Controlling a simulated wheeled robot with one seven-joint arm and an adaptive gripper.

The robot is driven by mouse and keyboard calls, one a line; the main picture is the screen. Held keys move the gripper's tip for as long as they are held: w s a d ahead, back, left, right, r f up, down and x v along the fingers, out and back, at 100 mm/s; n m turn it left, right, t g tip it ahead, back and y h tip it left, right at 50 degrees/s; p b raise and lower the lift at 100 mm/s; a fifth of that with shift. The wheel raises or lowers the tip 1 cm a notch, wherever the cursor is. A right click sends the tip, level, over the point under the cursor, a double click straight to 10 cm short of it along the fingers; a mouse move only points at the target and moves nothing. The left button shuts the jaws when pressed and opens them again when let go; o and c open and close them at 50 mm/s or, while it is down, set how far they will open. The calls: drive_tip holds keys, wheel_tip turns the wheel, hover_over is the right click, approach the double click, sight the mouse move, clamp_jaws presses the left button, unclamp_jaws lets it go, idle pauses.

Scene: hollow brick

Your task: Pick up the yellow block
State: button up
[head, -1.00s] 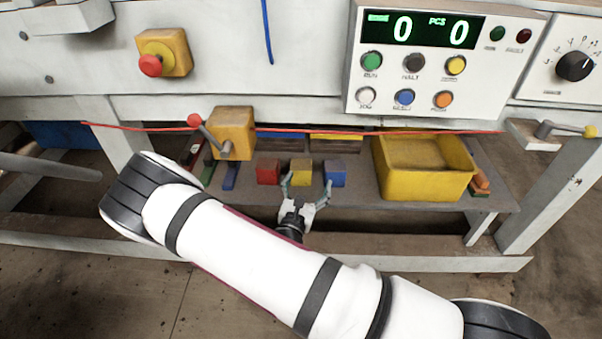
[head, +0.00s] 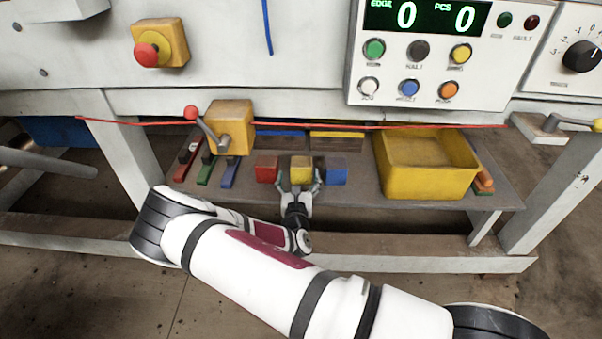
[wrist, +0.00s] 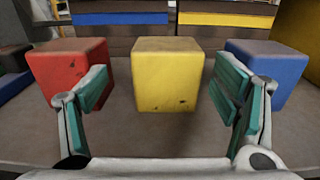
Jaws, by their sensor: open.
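The yellow block (head: 301,169) sits on the grey shelf between a red block (head: 267,169) and a blue block (head: 336,170). In the wrist view the yellow block (wrist: 167,74) is centred ahead, between and a little beyond the fingertips. My gripper (head: 299,187) is open and empty, low at the front of the shelf. In the wrist view its left finger overlaps the red block (wrist: 65,70) and its right finger overlaps part of the blue block (wrist: 270,70). Narrow gaps separate the yellow block from both neighbours.
A yellow bin (head: 427,180) stands to the right on the shelf (head: 365,199). A yellow lever box (head: 230,127) and coloured bars stand at the left. Blue and yellow strips lie behind the blocks. A red cable (head: 340,128) runs across above.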

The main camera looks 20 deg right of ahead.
sight(301, 166)
drive_tip(key=b+x, duration=0.1)
drive_tip(key=x, duration=0.1)
drive_tip(key=b+x, duration=0.1)
drive_tip(key=x, duration=0.1)
drive_tip(key=shift+s+d, duration=0.1)
drive_tip(key=shift+d, duration=0.2)
drive_tip(key=shift+w+d+b, duration=0.2)
drive_tip(key=shift+w+b, duration=0.15)
drive_tip(key=shift+w, duration=0.25)
drive_tip(key=shift+r, duration=0.1)
drive_tip(key=c, duration=1.4)
